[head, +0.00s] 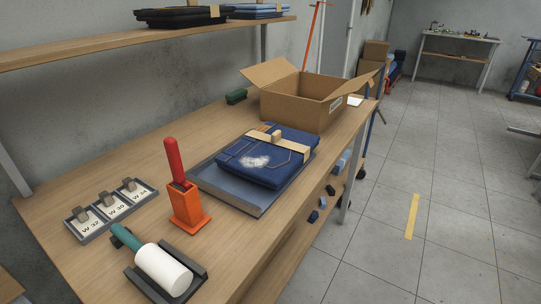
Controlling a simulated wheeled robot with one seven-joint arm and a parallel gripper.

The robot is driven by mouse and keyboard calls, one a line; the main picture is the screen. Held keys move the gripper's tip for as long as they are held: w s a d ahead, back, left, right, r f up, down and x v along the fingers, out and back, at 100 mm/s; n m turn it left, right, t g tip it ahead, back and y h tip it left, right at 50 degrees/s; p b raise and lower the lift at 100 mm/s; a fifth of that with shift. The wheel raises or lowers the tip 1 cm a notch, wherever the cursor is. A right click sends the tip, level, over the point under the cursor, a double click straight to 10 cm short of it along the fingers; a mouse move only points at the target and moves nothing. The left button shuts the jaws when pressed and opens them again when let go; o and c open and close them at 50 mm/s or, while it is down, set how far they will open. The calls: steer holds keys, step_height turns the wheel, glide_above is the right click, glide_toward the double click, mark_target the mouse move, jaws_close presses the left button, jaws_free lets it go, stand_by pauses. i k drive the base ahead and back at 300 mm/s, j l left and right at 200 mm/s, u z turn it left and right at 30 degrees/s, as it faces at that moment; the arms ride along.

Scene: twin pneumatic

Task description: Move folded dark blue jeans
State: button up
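Folded dark blue jeans (268,157) lie flat in the middle of the workbench, on a grey-blue slab (228,192). A tan band (291,146) crosses them, with a small beige block-like piece on it. A whitish patch (254,162) shows on their upper face. An open cardboard box (297,102) stands just behind them, flaps spread; its inside is mostly hidden. My gripper is not in view.
An orange holder (187,207) with a red-handled tool stands left of the slab. A white roller (163,270) lies in a dark cradle in front. Three labelled tags (110,207) sit at left. An upper shelf (120,45) holds folded garments. Floor at right is mostly clear.

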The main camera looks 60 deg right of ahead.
mark_target(267, 156)
steer(key=k+l, duration=0.6)
steer(key=k, duration=0.15)
steer(key=j+z, duration=0.05)
